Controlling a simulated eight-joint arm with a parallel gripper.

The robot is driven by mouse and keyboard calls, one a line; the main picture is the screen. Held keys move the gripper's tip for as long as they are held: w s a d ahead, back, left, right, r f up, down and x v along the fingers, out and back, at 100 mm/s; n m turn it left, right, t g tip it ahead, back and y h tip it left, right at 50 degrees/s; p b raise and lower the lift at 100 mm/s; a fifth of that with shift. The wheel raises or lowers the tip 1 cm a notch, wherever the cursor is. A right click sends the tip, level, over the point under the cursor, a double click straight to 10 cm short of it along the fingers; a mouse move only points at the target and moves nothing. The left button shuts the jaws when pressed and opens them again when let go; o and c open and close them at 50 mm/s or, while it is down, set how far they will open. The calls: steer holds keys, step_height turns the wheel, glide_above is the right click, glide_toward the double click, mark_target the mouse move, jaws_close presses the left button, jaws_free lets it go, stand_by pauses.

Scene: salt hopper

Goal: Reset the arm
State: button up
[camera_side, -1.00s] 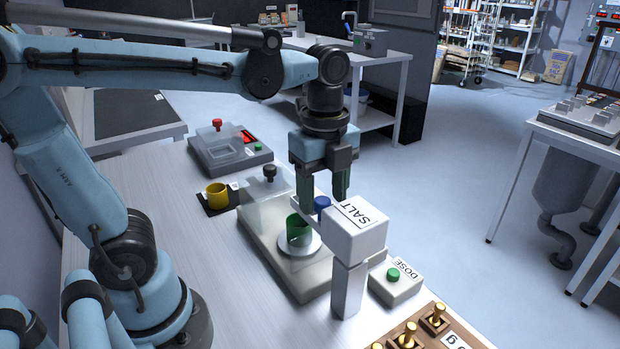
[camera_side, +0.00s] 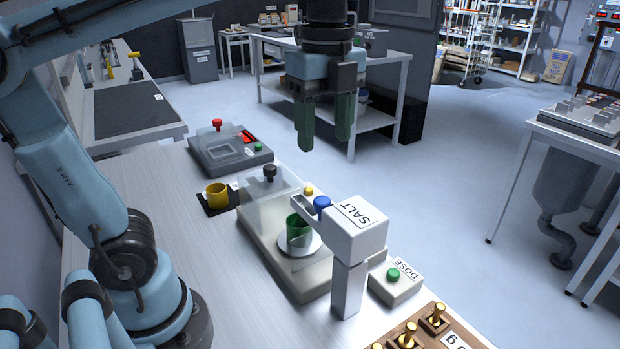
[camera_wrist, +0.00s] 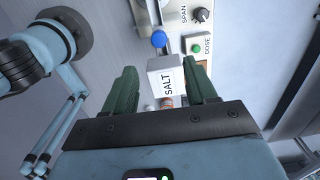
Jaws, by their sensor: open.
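My gripper (camera_side: 325,130) is open and empty, with green fingers pointing down, high above the bench. In the wrist view its fingers (camera_wrist: 163,88) stand apart, with the salt hopper (camera_wrist: 165,78) below and between them. In the side view the white salt hopper (camera_side: 356,232) stands on its post, with a blue knob (camera_side: 322,204) beside its spout. A green cup (camera_side: 298,231) sits on the round white pan (camera_side: 300,246) of the balance under the spout. The dose box (camera_side: 397,284) with its green button stands to the right of the hopper post.
A yellow cup (camera_side: 216,195) sits on a dark mat at the left. A second device (camera_side: 228,150) with a red knob and a clear cover stands behind it. Brass weights in a wooden block (camera_side: 425,330) lie at the front right. The air around my gripper is clear.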

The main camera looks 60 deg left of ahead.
mark_target(316, 202)
steer(key=shift+r, duration=0.55)
steer(key=shift+f, duration=0.1)
steer(key=shift+f, duration=6)
steer(key=shift+s+n, duration=0.7)
steer(key=shift+n, duration=0.2)
